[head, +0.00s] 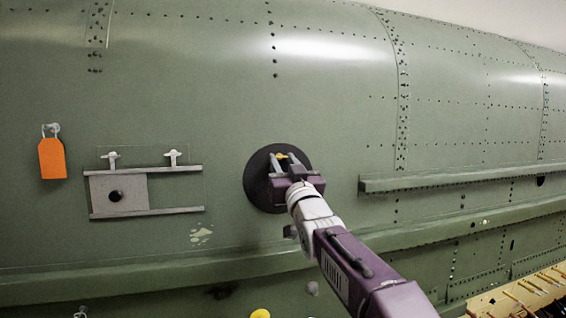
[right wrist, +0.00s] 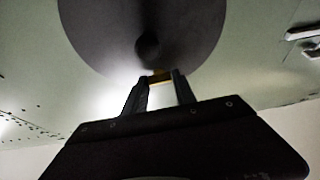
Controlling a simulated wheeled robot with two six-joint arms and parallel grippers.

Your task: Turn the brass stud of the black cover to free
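The black cover (head: 258,190) is a round dark disc on the green fuselage side, partly hidden by my right arm. Its brass stud (head: 281,156) shows as a small yellow spot between the fingertips of my right gripper (head: 285,160). In the right wrist view the cover (right wrist: 100,30) fills the top, with a dark round knob (right wrist: 148,46) on it. There the brass stud (right wrist: 160,77) fills the gap between the tips of my right gripper (right wrist: 163,80), which looks shut on it. My left gripper is not in view.
Left of the cover, two rails hold a grey plate (head: 133,192) with a dark hole, below two pale T-shaped fasteners (head: 173,157). An orange tag (head: 52,158) hangs further left. Green ledges (head: 450,181) run along the skin at right. A pegged wooden board (head: 520,295) lies lower right.

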